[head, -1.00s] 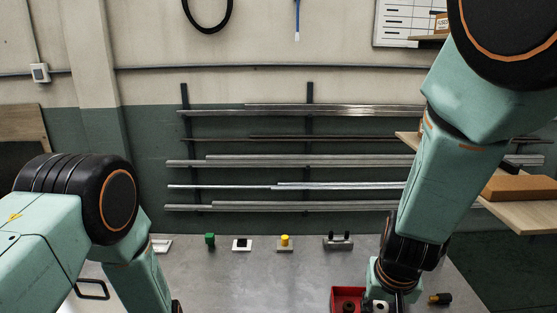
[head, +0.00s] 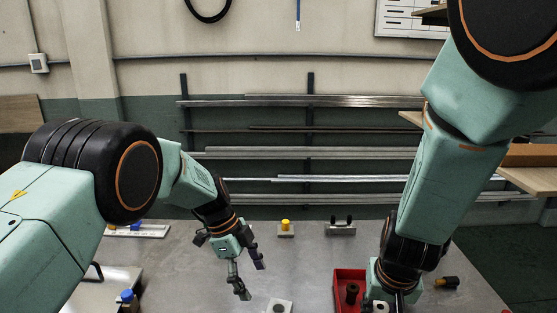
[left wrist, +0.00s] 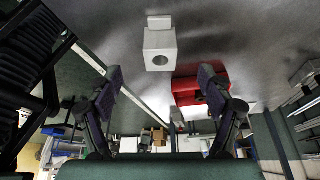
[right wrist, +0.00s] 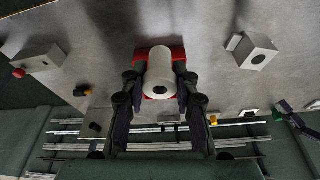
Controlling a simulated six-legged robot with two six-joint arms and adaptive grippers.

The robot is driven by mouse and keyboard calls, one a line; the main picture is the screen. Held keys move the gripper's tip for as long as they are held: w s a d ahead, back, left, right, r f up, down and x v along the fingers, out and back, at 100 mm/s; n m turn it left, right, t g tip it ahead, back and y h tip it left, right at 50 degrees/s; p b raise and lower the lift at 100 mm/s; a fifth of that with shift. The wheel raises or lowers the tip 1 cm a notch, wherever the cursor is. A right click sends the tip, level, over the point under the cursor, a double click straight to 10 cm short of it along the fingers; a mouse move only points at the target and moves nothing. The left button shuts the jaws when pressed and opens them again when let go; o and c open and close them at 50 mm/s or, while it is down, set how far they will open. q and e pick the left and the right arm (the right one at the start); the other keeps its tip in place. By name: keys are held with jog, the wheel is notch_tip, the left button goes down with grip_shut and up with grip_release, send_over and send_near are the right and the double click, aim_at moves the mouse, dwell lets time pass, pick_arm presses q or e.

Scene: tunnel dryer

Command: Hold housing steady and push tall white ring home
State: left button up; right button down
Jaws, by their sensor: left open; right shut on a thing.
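The housing, a pale grey block with a round hole in its top (head: 280,306), stands on the grey table at the bottom edge of the head view. It also shows in the left wrist view (left wrist: 160,62) and at the right of the right wrist view (right wrist: 255,50). My left gripper (head: 251,279) is open and empty, above and left of the housing, its fingers pointing down; between its fingers (left wrist: 160,85) there is nothing. My right gripper (right wrist: 159,85) is shut on the tall white ring (right wrist: 160,68), just over the red bin. The ring's end shows in the head view (head: 380,306).
The red bin (head: 338,292) holds dark round parts. A block with a yellow knob (head: 285,229) and one with two black pegs (head: 340,230) stand at the back. A black and brass piece (head: 447,282) lies right of the bin. Table between left gripper and bin is mostly clear.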

aim_at(268, 308)
jog(key=shift+w+f+b, duration=0.1)
jog(key=shift+f+b, duration=0.2)
jog(key=shift+f, duration=0.1)
pick_arm(q)
jog(key=b+x, duration=0.6)
jog(key=x, duration=0.6)
pick_arm(e)
notch_tip(268, 308, down, 6)
pick_arm(q)
jog(key=shift+c, duration=0.3)
pick_arm(e)
jog(key=shift+f, duration=0.1)
pick_arm(q)
jog(key=shift+a, duration=0.1)
dwell(0.4)
jog(key=c, duration=1.1)
dwell(0.4)
